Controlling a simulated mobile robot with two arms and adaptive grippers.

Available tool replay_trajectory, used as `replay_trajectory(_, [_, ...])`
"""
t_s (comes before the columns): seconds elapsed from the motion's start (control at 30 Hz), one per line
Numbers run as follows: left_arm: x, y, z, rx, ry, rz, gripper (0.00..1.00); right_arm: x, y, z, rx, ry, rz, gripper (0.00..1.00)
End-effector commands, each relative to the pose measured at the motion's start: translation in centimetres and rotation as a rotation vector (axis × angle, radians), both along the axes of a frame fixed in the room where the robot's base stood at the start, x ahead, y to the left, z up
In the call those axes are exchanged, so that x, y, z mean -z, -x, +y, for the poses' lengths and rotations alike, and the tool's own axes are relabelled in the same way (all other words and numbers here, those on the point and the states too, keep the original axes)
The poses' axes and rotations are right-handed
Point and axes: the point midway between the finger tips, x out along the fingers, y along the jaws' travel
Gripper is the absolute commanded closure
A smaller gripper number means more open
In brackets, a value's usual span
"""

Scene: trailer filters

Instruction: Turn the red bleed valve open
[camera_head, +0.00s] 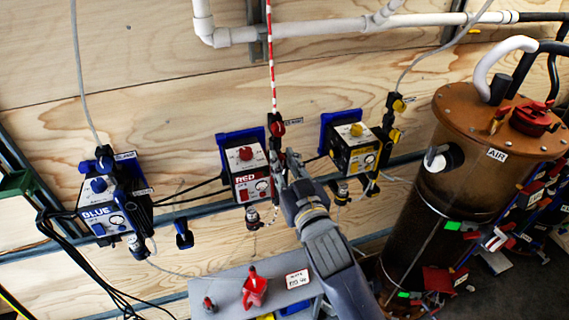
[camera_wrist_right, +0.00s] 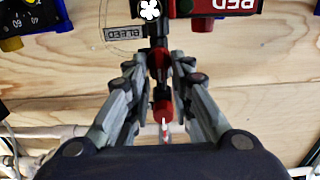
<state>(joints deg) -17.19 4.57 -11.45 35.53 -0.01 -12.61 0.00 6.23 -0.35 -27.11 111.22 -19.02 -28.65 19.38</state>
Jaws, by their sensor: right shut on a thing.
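The red bleed valve (camera_head: 277,129) is a small red part on a black fitting, beside the red pump box (camera_head: 250,182) on the plywood wall. A red-and-white striped hose runs up from it. My right gripper (camera_head: 284,160) reaches up to this fitting from below right. In the right wrist view the fingers (camera_wrist_right: 160,65) are closed in around the black fitting and its red part (camera_wrist_right: 161,108), with the "BLEED" label (camera_wrist_right: 125,33) beside them. The fingers partly hide the valve, so its handle angle is unclear. My left gripper is not in view.
A blue pump box (camera_head: 105,210) hangs at left and a yellow one (camera_head: 355,150) at right, with cables between. A brown filter tank (camera_head: 440,190) stands at right. A grey shelf (camera_head: 220,295) below holds a red object (camera_head: 254,290) and a label card (camera_head: 297,279).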

Motion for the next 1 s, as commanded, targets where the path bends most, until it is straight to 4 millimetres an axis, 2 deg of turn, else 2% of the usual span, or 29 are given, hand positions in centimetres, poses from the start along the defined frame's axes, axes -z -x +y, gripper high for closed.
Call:
replay_trajectory(0.37, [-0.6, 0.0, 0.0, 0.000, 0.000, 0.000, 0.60, -0.1, 0.0, 0.1, -0.001, 0.096, -0.030, 1.00])
replay_trajectory(1.0, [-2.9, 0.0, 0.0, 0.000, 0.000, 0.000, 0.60, 0.1, 0.2, 0.8, 0.000, 0.639, -0.207, 1.00])
